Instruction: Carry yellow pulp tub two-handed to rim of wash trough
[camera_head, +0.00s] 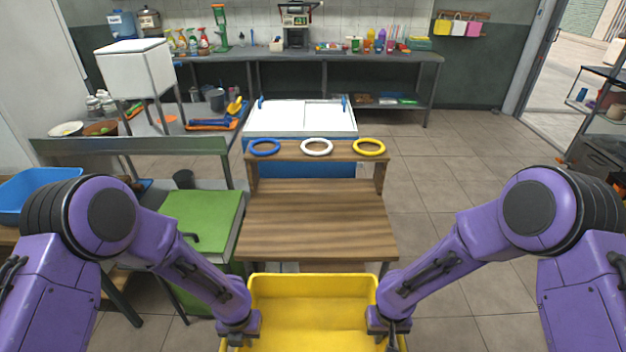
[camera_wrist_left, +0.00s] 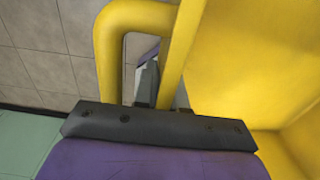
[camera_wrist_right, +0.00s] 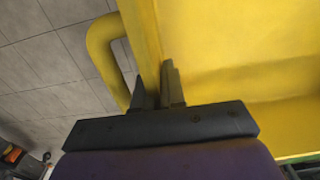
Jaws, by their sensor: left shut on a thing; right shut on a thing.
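The yellow pulp tub (camera_head: 310,303) is at the bottom middle of the head view, in front of the wooden stand; its near part is cut off. The inside that shows is bare yellow. My left gripper (camera_head: 238,338) is shut on its left side, by a looped handle (camera_wrist_left: 112,45) in the left wrist view. My right gripper (camera_head: 389,333) is shut on its right side, by a matching handle (camera_wrist_right: 98,55) in the right wrist view. The tub looks about level. I cannot tell for sure which thing is the wash trough; a long grey metal edge (camera_head: 130,146) shows at left.
The wooden stand (camera_head: 315,220) with blue, white and yellow rings is just beyond the tub. A white-topped blue chest (camera_head: 300,120) is behind it. A green-topped surface (camera_head: 200,217) and a blue basin (camera_head: 32,192) are at left. The tiled floor (camera_head: 440,190) at right is open.

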